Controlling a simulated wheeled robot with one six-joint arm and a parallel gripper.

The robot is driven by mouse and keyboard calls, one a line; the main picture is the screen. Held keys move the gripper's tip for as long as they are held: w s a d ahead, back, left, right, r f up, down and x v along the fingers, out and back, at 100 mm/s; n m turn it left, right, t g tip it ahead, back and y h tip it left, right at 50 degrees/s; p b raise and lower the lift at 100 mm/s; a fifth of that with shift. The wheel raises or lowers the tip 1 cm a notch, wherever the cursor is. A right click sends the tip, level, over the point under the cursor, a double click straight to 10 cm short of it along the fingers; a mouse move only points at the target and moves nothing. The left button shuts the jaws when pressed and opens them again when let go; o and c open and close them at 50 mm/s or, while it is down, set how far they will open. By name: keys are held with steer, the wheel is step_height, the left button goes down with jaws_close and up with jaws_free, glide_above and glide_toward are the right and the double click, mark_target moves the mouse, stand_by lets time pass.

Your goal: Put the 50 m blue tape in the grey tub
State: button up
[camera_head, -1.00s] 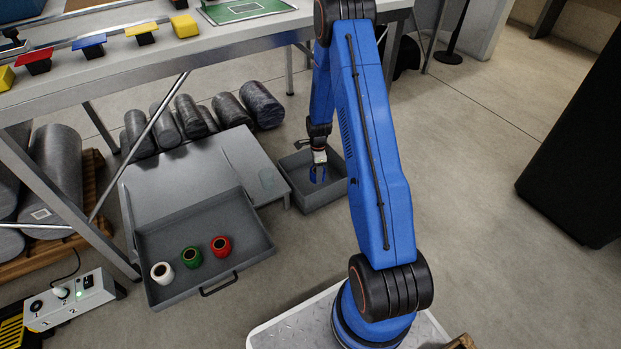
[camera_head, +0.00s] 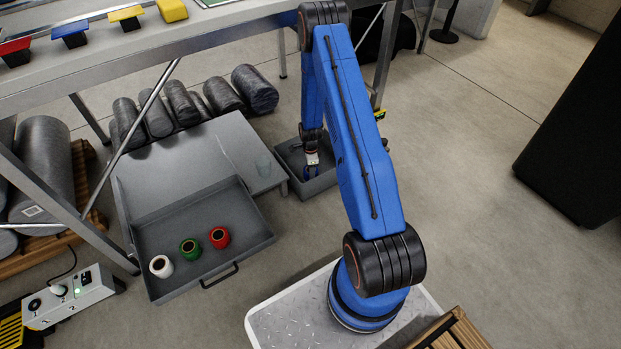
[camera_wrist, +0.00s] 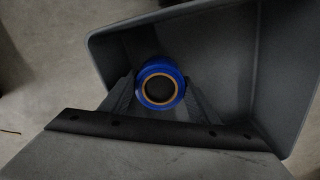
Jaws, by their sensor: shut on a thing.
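The blue tape (camera_wrist: 160,65) is a blue roll with an orange-brown core ring, seen end-on between the fingers in the wrist view. My gripper (camera_head: 311,173) is shut on it. The grey tub (camera_head: 319,187) is an open box on the floor under my arm, right of the drawer unit. My gripper points down into the tub's opening with the tape. In the wrist view the tub's wall (camera_wrist: 285,70) rises around the right of the tape. How far the tape is above the tub floor I cannot tell.
An open grey drawer (camera_head: 255,240) holds a white roll (camera_head: 161,266), a green roll (camera_head: 190,249) and a red roll (camera_head: 220,237). Its cabinet top (camera_head: 160,165) stands beside the tub. A workbench (camera_head: 150,52) passes above.

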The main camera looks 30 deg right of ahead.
steer(key=shift+f, duration=2.6)
steer(key=o, duration=0.9)
steer(key=shift+f, duration=0.1)
